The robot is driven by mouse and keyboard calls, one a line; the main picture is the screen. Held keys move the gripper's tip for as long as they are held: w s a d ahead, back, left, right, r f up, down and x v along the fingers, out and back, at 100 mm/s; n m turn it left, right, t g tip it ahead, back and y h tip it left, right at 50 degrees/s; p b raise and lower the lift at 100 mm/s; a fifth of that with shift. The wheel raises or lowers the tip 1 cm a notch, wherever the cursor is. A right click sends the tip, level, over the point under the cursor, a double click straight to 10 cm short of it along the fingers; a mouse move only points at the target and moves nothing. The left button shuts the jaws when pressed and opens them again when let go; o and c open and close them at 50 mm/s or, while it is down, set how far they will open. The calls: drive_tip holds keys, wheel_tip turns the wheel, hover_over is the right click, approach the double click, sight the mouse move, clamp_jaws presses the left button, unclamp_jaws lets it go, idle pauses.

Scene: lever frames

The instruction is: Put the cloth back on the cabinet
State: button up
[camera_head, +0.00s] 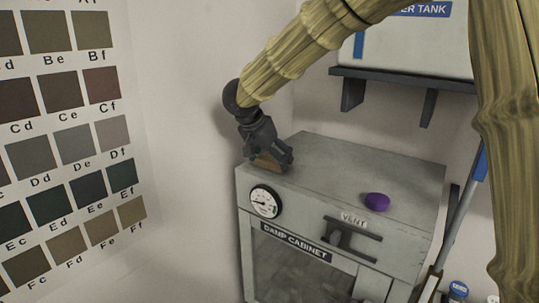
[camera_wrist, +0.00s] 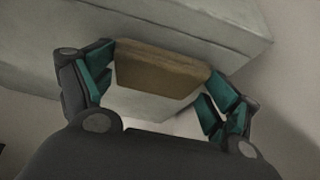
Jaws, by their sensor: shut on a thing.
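A folded tan-brown cloth (camera_wrist: 158,70) is held between the teal-padded fingers of my gripper (camera_wrist: 160,88) in the wrist view. I cannot tell whether the cloth touches the top.
A purple knob-like object (camera_head: 377,202) sits on the cabinet top near the front. A gauge (camera_head: 265,201) and a vent lever (camera_head: 351,239) are on its front. A shelf with a water tank (camera_head: 410,45) hangs behind. A colour chart (camera_head: 62,150) covers the left wall.

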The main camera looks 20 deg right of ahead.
drive_tip(key=shift+s+d+r, duration=0.15)
drive_tip(key=shift+s, duration=0.15)
drive_tip(key=shift+w+f, duration=0.2)
drive_tip(key=shift+w, duration=0.05)
drive_tip(key=o, duration=0.8)
drive_tip(key=shift+w+f, duration=0.15)
drive_tip(key=shift+w, duration=0.05)
drive_tip(key=shift+c, duration=0.2)
drive_tip(key=shift+s+r, duration=0.2)
drive_tip(key=shift+s, duration=0.1)
drive_tip(key=shift+w, duration=0.1)
drive_tip(key=shift+r, duration=0.1)
drive_tip(key=shift+a+r+b, duration=0.3)
drive_tip(key=b+v, duration=0.3)
drive_tip(key=v, duration=0.8)
drive_tip(key=shift+s, duration=0.2)
drive_tip(key=shift+d+r, duration=0.1)
